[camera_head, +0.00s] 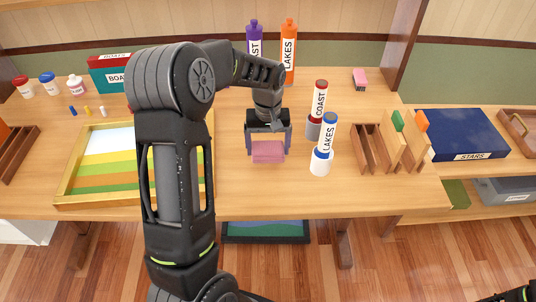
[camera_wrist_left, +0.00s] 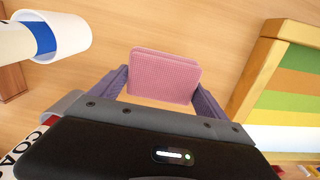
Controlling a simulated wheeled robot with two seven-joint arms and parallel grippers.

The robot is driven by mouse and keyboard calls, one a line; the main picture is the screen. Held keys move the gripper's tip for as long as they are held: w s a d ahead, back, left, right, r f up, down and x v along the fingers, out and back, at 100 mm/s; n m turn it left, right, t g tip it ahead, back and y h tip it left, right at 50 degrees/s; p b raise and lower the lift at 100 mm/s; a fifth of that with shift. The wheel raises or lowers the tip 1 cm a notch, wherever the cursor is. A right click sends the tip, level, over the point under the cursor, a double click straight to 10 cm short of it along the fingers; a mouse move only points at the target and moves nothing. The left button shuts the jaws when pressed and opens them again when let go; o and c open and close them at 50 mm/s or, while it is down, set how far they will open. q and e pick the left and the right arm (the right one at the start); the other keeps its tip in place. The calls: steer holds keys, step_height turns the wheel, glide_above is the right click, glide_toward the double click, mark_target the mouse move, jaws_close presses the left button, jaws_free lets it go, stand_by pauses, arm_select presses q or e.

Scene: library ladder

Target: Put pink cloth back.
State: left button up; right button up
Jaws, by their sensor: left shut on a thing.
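The pink cloth (camera_head: 268,152) is a small folded, flat block. My left gripper (camera_head: 268,142) is shut on it, over the middle of the table. In the left wrist view the cloth (camera_wrist_left: 165,77) sits between the two fingers, with its ribbed pink face showing. Whether it touches the tabletop is hard to tell. A second small pink block (camera_head: 360,79) lies at the back right of the table. My right gripper is not in view; only a dark part of an arm shows at the bottom right corner.
A framed striped picture (camera_head: 75,190) lies left of the gripper. The LAKES tube (camera_head: 326,140) and COAST tube (camera_head: 318,105) stand close on the right. A wooden rack (camera_head: 368,150) and blue STARS box (camera_head: 458,134) are farther right. Purple (camera_head: 254,40) and orange (camera_head: 289,50) bottles stand behind.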

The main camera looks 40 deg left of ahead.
mark_target(268, 155)
arm_select(q)
steer(key=shift+f, duration=1.85)
steer(key=shift+f, duration=0.2)
steer(key=o, duration=1.3)
step_height(268, 155, up, 12)
steer(key=shift+r, duration=0.2)
